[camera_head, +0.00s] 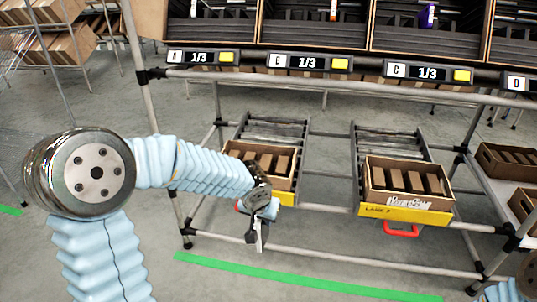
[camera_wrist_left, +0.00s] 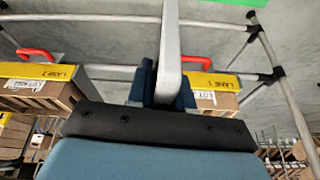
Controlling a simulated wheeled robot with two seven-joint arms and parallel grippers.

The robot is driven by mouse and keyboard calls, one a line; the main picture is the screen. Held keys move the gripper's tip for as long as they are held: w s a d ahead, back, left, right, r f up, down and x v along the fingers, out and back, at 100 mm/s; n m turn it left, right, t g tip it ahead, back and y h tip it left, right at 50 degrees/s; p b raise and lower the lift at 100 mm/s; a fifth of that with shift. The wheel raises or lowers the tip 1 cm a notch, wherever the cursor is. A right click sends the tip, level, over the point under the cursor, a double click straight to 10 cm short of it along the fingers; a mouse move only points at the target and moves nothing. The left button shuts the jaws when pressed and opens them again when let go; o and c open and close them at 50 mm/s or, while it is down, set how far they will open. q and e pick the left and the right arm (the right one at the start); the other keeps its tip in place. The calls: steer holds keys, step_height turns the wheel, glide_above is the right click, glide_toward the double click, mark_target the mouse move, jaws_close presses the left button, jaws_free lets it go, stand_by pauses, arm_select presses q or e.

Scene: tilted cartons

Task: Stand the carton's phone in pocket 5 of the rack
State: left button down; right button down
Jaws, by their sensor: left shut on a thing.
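My left gripper (camera_head: 262,212) hangs in front of the left carton (camera_head: 283,176), jaws pointing down. It is shut on a pale slab, likely the phone (camera_head: 262,236), which hangs below the fingers. In the left wrist view the slab (camera_wrist_left: 169,45) stands between the two blue fingers of the left gripper (camera_wrist_left: 165,88). The left carton is partly hidden by my arm. The right carton (camera_head: 409,201) is brown, tilted toward me, with several upright brown dividers. I cannot identify the rack or its pocket 5.
Yellow lane fronts with red handles (camera_head: 401,230) hold the cartons on a pipe frame (camera_head: 340,258). Bins with displays A, B (camera_head: 308,63) and C line the shelf above. More cartons (camera_head: 508,160) stand at right. The floor before the frame is clear, with a green stripe (camera_head: 300,281).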

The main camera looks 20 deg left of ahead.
arm_select(q)
steer(key=w+a+r+n, duration=0.1)
steer(key=w+a+r, duration=0.3)
steer(key=a+r, duration=0.5)
steer(key=a, duration=0.3)
steer(key=shift+w+r+n, duration=0.25)
steer(key=shift+w+n, duration=0.05)
steer(key=shift+a, duration=0.1)
